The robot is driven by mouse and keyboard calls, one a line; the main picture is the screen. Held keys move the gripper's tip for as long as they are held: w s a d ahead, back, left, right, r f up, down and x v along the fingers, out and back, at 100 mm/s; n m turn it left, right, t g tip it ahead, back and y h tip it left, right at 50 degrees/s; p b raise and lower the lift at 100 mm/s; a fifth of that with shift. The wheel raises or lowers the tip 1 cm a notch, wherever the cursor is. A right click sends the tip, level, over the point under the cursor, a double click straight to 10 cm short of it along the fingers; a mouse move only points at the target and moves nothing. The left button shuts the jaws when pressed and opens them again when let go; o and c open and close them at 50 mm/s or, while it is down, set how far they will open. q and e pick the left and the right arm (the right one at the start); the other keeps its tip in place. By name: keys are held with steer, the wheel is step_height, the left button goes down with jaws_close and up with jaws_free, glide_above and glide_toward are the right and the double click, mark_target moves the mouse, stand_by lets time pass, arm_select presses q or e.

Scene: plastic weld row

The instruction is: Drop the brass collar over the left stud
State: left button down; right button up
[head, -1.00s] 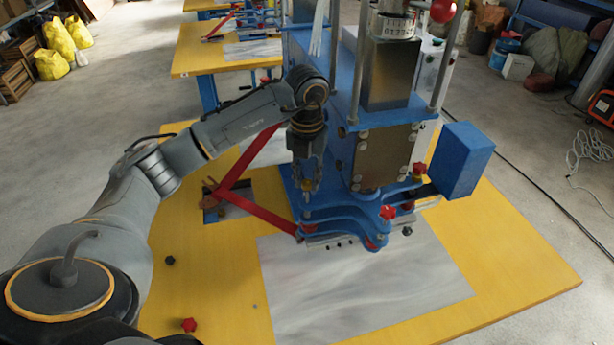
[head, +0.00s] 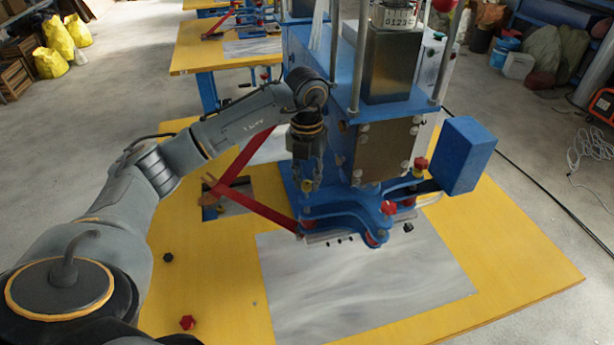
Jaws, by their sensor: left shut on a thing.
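My left gripper (head: 307,182) points down at the left side of the blue machine (head: 345,215), just above its blue base plates. It is shut on the brass collar (head: 307,186), which shows only as a small brass-coloured patch at the fingertips. The left stud cannot be made out; the gripper and the collar are in front of that spot. I cannot tell whether the collar touches anything below. My right gripper is out of view.
A red lever (head: 262,207) lies close to the left of the gripper. Red knobs (head: 389,208) and a blue box (head: 464,156) are at the machine's right. A grey sheet (head: 360,285) covers the front of the yellow table (head: 205,270). A loose red knob (head: 187,322) lies front left.

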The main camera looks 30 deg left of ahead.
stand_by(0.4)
arm_select(q)
steer(key=shift+f, duration=0.25)
steer(key=shift+f, duration=0.1)
steer(key=shift+f+b, duration=0.5)
steer(key=shift+b, duration=0.1)
steer(key=shift+f+b, duration=0.35)
steer(key=shift+f, duration=0.1)
stand_by(0.9)
steer(key=c, duration=0.6)
jaws_free()
steer(key=shift+c, duration=0.2)
